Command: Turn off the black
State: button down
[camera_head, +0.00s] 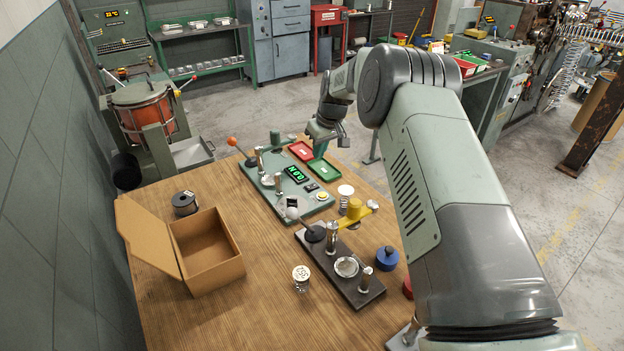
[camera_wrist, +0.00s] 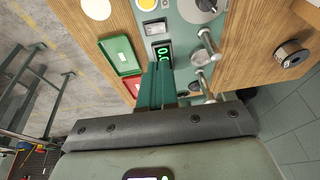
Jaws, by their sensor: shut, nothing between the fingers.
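A green-grey machine panel (camera_head: 262,188) lies on the wooden table with a lit green display (camera_head: 296,174). Beside the display is a small dark switch (camera_head: 311,187), and by it a round yellow button (camera_head: 322,196). A black square part (camera_head: 292,202) sits near the panel's front edge; I cannot tell which of these is the task's black thing. My gripper (camera_head: 318,153) is shut and empty above the panel's far right side, by the green tray. In the wrist view its green fingers (camera_wrist: 156,84) point toward the display (camera_wrist: 163,52), with the switch (camera_wrist: 155,27) beyond.
A red tray (camera_head: 300,150) and a green tray (camera_head: 324,170) lie beside the panel. An orange-knobbed lever (camera_head: 233,142) rises at its left. An open cardboard box (camera_head: 208,275), a spool (camera_head: 185,203), a dark fixture (camera_head: 350,291) and a blue round part (camera_head: 387,257) stand on the table.

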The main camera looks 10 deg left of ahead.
send_near(314, 187)
jog(key=a+f, duration=0.2)
jog(key=f, duration=0.1)
jog(key=a+f, duration=0.1)
jog(key=f, duration=0.1)
jog(key=shift+w, duration=0.25)
jog(key=shift+f, duration=0.55)
jog(key=shift+s+a+f, duration=0.25)
jog(key=shift+f, duration=0.25)
jog(key=shift+w+d+r, duration=0.1)
jog(key=shift+w+d, duration=0.6)
jog(key=shift+d, duration=0.2)
